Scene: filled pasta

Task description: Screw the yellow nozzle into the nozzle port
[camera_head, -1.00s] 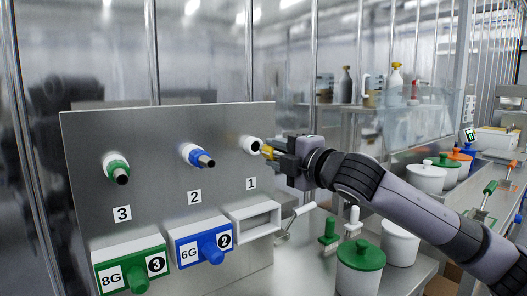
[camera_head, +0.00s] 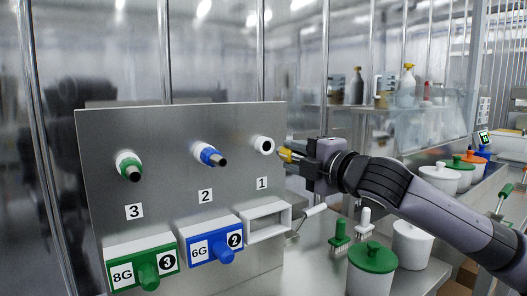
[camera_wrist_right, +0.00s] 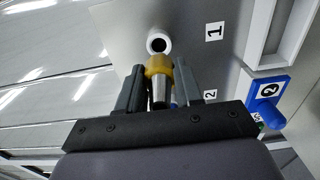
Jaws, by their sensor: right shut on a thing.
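My right gripper (camera_head: 299,156) is shut on the yellow nozzle (camera_head: 286,155), just right of port 1. In the right wrist view the nozzle (camera_wrist_right: 159,68) sits between the two dark fingers (camera_wrist_right: 159,88), its silver tip toward the gripper and its yellow end toward the port. The white nozzle port (camera_head: 263,145) above label 1 is empty, with a dark hole; it also shows in the right wrist view (camera_wrist_right: 159,42). A small gap shows between nozzle and port. My left gripper is not in view.
On the same metal panel (camera_head: 150,190), port 2 holds a blue nozzle (camera_head: 208,155) and port 3 a green nozzle (camera_head: 129,166). Below are a green drawer (camera_head: 140,266), a blue drawer (camera_head: 212,245) and an empty white frame (camera_head: 266,219). Lidded pots (camera_head: 372,270) stand at right.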

